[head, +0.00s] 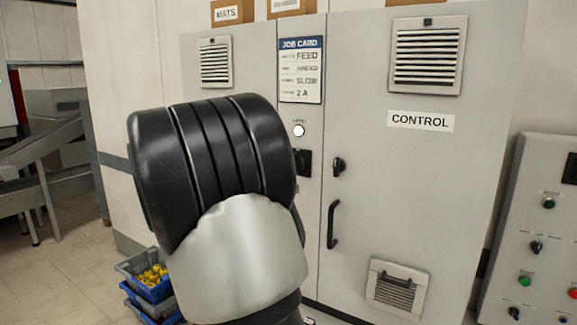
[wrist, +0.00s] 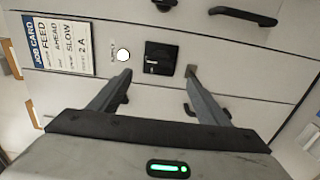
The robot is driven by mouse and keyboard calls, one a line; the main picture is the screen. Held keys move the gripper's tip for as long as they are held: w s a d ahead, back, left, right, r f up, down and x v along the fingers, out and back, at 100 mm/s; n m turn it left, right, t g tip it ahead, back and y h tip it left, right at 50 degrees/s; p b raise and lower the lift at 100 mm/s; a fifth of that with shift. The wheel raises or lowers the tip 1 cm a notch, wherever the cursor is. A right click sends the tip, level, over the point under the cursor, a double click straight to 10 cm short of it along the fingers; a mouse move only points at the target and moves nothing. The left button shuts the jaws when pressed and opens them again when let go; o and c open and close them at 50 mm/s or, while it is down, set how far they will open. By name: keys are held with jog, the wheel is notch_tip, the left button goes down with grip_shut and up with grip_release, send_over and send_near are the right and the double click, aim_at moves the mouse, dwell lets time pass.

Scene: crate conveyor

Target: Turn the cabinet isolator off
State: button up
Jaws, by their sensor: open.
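The cabinet isolator (head: 304,162) is a black square switch on the grey control cabinet, partly hidden behind my arm in the head view. In the wrist view the isolator (wrist: 161,58) shows whole, with a small pale mark on its dark face; its handle angle is hard to make out. My gripper (wrist: 158,73) is open and empty. Its two fingers point toward the panel, one on either side of the isolator in the picture, and I cannot tell how far from it. The head view hides the gripper behind my arm.
A round white lamp (head: 299,130) sits above the isolator, under a job card (head: 300,70). A black door handle (head: 333,223) and a lock knob (head: 338,166) project from the right door. A button panel (head: 545,230) stands at right. Crates (head: 130,267) with yellow items sit at lower left.

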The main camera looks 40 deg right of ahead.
jog(key=p+x, duration=0.1)
jog(key=x, duration=1.1)
jog(key=shift+w, duration=0.1)
jog(key=shift+c, duration=0.2)
jog(key=shift+a, duration=0.1)
jog(key=c, duration=1)
